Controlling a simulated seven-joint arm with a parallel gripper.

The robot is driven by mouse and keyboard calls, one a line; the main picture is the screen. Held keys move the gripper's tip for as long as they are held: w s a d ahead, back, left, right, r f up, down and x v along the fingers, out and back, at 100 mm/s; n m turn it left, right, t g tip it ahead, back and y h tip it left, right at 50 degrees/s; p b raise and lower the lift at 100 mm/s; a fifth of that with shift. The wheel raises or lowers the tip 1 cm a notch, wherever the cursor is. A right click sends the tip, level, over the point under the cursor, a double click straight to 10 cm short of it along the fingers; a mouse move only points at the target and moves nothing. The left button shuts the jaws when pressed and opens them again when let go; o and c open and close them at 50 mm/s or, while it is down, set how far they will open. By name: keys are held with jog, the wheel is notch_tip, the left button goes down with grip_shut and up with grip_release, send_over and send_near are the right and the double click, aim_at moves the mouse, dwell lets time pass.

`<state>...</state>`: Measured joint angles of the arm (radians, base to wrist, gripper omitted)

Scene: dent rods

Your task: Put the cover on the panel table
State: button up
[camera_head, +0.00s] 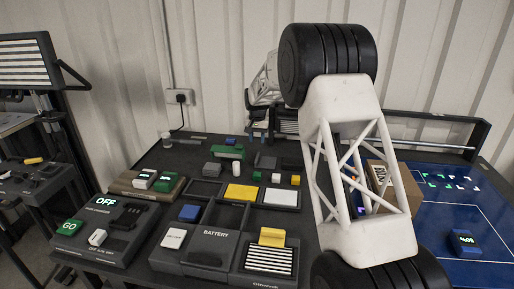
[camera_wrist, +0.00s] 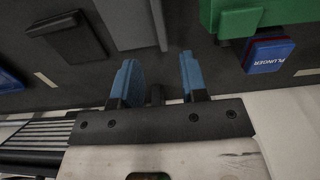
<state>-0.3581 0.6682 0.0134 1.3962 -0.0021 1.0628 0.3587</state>
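No thing in view is labelled as a cover, and I cannot tell which piece it is. A dark table (camera_head: 140,262) bears many small parts; whether it or the blue panel (camera_head: 460,215) at the right is the panel table is unclear. My gripper (camera_wrist: 162,82) shows two blue fingers held apart in the wrist view, with no part clearly between them. A grey slab (camera_wrist: 130,22) lies just beyond the left finger.
A green block (camera_head: 227,152) stands at the back; in the wrist view a blue piece marked PLUNGER (camera_wrist: 268,54) is beside it. A battery box (camera_head: 208,254), yellow plate (camera_head: 240,192), white plate (camera_head: 281,197) and GO box (camera_head: 120,245) crowd the table. A cardboard box (camera_head: 379,178) is behind my arm.

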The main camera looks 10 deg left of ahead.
jog(key=shift+r, duration=1.5)
jog(key=s+d+r+t, duration=0.1)
jog(key=s+d+r, duration=1)
jog(key=s, duration=0.4)
jog(key=s+d+r, duration=0.8)
jog(key=s+d, duration=0.5)
jog(key=s, duration=0.2)
jog(key=s+d+f, duration=0.2)
jog(key=s+d, duration=0.2)
jog(key=s, duration=0.8)
jog(key=s+d+f+t, duration=0.1)
jog(key=s+d, duration=0.3)
jog(key=s, duration=0.8)
jog(key=s+d+f, duration=0.3)
jog(key=s+d, duration=0.1)
jog(key=s, duration=0.9)
jog(key=shift+d+f+t, duration=0.2)
jog(key=shift+d+t, duration=0.05)
jog(key=shift+t, duration=0.05)
